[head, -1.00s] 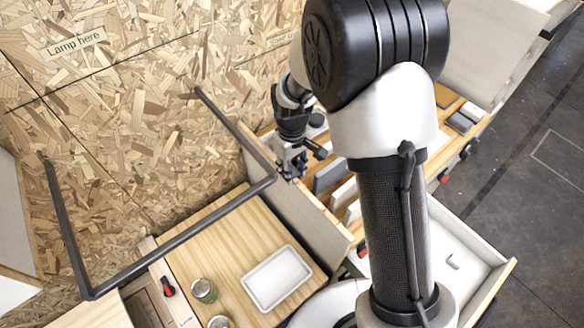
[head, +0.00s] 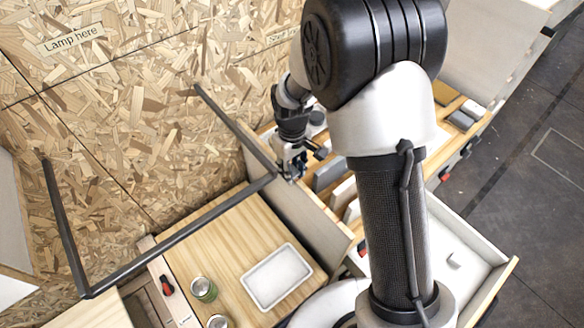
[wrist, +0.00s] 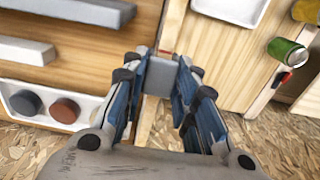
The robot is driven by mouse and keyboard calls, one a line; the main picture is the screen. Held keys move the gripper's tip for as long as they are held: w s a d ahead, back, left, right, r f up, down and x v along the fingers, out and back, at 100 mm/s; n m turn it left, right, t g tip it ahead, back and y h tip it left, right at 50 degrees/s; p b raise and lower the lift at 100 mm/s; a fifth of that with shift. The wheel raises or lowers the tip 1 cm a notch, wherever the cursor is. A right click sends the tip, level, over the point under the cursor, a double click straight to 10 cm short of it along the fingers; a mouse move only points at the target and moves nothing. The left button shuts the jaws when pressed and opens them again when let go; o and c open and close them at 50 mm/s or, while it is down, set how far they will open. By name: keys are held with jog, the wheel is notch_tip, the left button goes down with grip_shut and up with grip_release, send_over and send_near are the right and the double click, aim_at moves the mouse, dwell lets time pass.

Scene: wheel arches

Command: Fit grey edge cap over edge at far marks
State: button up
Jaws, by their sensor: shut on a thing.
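The grey edge cap (wrist: 160,76) shows in the wrist view as a small grey block between my fingertips. My gripper (wrist: 158,80) is shut on it. The pale panel edge (wrist: 172,28) runs beneath the cap, and a small reddish mark (wrist: 165,52) shows just beyond it. The cap lines up with the edge, but I cannot tell whether it touches it. In the head view my gripper (head: 292,168) is at the far part of the upright panel (head: 312,212), close to the wall. The cap is too small to make out there.
A dark rail frame (head: 215,212) runs close to my gripper's left. A white tray (head: 276,277) and a green can (head: 204,289) stand on the left worktop. Grey bars (wrist: 25,50) and a white tray with round discs (wrist: 8,88) lie across the panel.

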jog(key=shift+f, duration=0.25)
jog(key=o, duration=0.9)
jog(key=shift+c, duration=0.2)
jog(key=shift+r, duration=0.1)
notch_tip(320, 180, up, 12)
dwell(0.4)
